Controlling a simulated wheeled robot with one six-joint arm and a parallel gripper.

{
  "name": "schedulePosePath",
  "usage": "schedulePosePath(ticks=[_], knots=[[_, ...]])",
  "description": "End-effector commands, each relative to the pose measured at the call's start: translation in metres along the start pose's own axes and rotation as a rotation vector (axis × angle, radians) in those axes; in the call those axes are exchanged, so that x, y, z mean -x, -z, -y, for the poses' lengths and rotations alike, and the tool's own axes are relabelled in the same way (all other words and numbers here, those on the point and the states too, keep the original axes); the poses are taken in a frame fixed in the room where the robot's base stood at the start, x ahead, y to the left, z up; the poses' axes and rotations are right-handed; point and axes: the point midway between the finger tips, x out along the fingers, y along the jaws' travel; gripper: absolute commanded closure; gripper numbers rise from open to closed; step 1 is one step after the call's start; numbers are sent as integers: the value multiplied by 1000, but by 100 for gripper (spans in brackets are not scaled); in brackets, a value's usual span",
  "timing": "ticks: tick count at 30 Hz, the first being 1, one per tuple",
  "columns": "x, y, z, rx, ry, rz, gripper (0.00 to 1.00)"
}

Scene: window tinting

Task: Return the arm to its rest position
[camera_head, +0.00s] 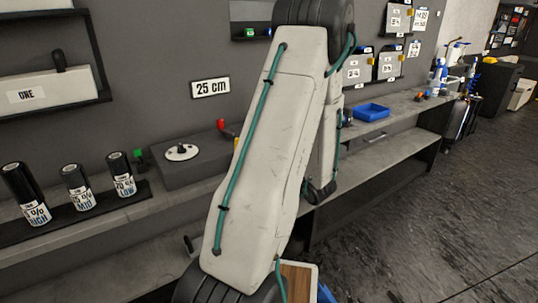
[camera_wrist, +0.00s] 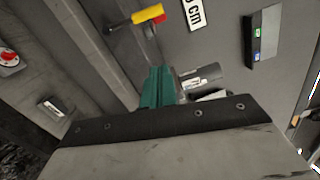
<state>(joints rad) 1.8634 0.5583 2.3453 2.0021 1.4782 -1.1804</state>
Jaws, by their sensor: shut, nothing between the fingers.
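My arm fills the middle of the head view, a pale grey link with a teal cable folded up in front of the wall and bench. My gripper (camera_wrist: 158,84) shows in the wrist view as teal fingers close together, shut with nothing between them. In the head view it is hidden behind my arm. I cannot tell how far apart the two are.
A bench with a film-roll rack (camera_head: 76,213), a grey box (camera_head: 190,165) and a blue tray (camera_head: 371,112) runs along the wall. A "25 cm" sign (camera_head: 210,87) hangs above. A yellow-and-red tool (camera_wrist: 147,15) shows in the wrist view. Open floor (camera_head: 430,225) lies at right.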

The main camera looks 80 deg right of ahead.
Motion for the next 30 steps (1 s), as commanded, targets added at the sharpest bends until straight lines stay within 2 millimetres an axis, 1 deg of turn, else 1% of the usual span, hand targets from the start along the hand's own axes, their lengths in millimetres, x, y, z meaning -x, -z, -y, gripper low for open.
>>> schedulePosePath(ticks=[17, 21, 23, 25, 26, 29, 30], knots=[[0, 1, 0, -2, 0, -2, 100], [0, -1, -2, -71, -12, 7, 100], [1, -12, -10, -135, -49, 55, 100], [5, -31, -21, -211, -112, 129, 100], [7, -40, -23, -236, -141, 163, 100], [8, -85, -23, -288, -257, 311, 100], [7, -106, -23, -298, -311, 376, 100]])
